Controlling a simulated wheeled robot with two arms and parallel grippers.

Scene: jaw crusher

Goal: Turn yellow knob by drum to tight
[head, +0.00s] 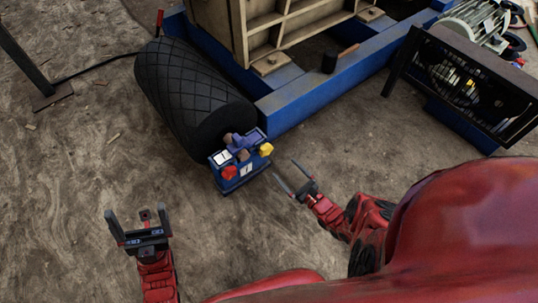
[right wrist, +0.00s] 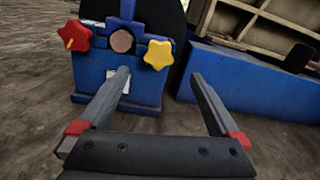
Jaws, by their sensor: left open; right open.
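The yellow knob (head: 266,149) is a star-shaped knob on the right side of a small blue bracket (head: 241,174) at the near end of the black drum (head: 190,95). In the right wrist view the yellow knob (right wrist: 158,54) is ahead, above and between my right gripper's fingers. A red star knob (head: 229,172) is on the bracket's left side. My right gripper (head: 288,180) is open and empty, close to the bracket's right and apart from the yellow knob. My left gripper (head: 137,224) is open and empty above the ground at lower left.
The crusher's blue frame (head: 300,98) runs behind the bracket to the upper right. A black guarded housing (head: 470,85) stands at the right. A dark post (head: 25,65) with a base plate is at upper left. The dirt ground at left is clear.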

